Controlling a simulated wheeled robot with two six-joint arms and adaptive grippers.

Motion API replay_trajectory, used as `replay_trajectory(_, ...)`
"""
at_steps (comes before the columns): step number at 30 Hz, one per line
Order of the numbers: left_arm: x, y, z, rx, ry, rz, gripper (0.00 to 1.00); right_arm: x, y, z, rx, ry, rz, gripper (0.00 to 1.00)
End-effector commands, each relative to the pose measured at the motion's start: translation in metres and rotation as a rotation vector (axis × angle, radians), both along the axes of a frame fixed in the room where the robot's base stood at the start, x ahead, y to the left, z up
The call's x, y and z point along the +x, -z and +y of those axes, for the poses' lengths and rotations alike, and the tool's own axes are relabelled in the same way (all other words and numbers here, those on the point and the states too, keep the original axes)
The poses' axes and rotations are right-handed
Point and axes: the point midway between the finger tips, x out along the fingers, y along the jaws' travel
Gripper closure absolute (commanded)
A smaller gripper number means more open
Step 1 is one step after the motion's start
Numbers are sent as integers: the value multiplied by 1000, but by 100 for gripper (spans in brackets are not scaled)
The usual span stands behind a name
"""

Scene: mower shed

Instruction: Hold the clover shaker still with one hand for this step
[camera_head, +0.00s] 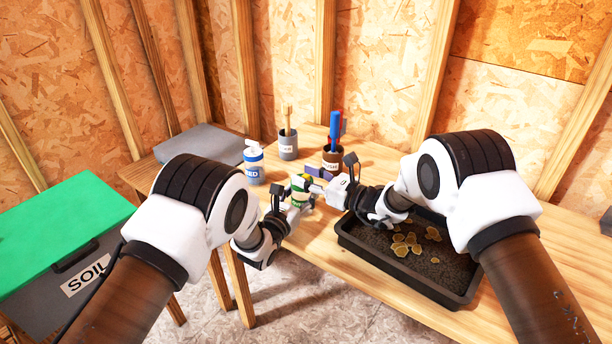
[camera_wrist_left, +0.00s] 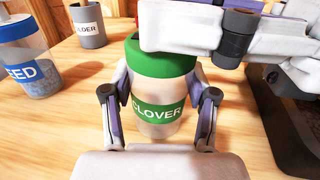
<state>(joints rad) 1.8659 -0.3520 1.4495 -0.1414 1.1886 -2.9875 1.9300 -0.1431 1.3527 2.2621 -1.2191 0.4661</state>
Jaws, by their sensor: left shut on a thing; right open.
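The clover shaker (camera_head: 299,184) stands at the table's front left part, with a green lid and a green label. In the left wrist view the shaker (camera_wrist_left: 158,92) is upright between the fingers of my left gripper (camera_wrist_left: 160,118), which is shut on its body. In the head view my left gripper (camera_head: 298,200) reaches it from the left. My right gripper (camera_head: 316,178) is open beside the shaker's top. In the left wrist view a part of my right gripper (camera_wrist_left: 200,32) covers the right side of the lid; whether it touches is unclear.
A black tray (camera_head: 447,296) of dark soil with yellowish patches lies under my right arm. A green-lidded soil bin (camera_head: 55,225) is left.

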Motion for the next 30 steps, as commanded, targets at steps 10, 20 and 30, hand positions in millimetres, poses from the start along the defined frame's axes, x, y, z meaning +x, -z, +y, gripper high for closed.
replay_trajectory(10,0,0,0,0,0,1,81,3,0,4,1,1,1,74)
replay_trajectory(20,0,0,0,0,0,1,81,3,0,4,1,0,-1,100)
replay_trajectory(30,0,0,0,0,1,1,81,17,-1,22,1,2,0,100)
